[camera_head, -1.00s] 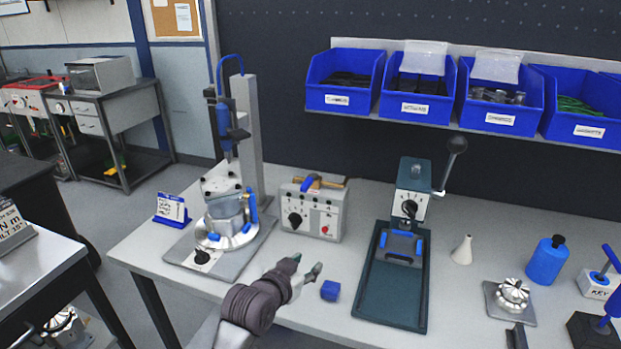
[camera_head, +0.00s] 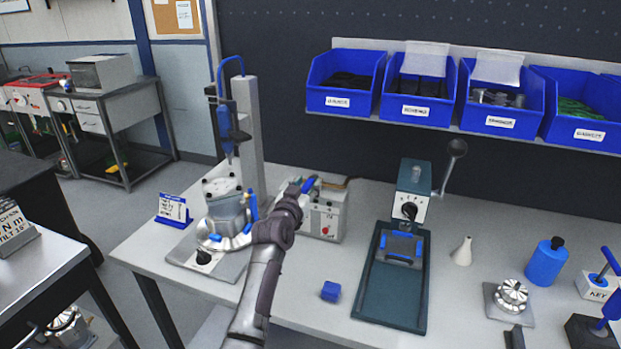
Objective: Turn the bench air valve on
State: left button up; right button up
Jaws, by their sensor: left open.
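No part is readably marked as the bench air valve. A grey control box (camera_head: 329,223) with a red button stands on the bench; its black knob is hidden behind my left gripper. Another black knob (camera_head: 203,258) sits on the base plate of the round fixture, and a black selector knob (camera_head: 409,211) is on the green press. My left gripper (camera_head: 299,187) is open, in front of the control box's upper left, close to a blue-handled tool (camera_head: 309,184) on top. I cannot tell whether it touches anything. My right gripper is out of view.
The round metal fixture (camera_head: 225,241) with its tall post stands left of my arm. A blue block (camera_head: 330,291) lies right of the forearm. The green press (camera_head: 395,280), white cone (camera_head: 462,251) and blue bottle (camera_head: 546,262) stand to the right. Blue bins (camera_head: 417,97) hang above.

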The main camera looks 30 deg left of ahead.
pick_arm(q)
jog(key=shift+x, duration=1.4)
jog(key=shift+c, duration=0.2)
grip_shut()
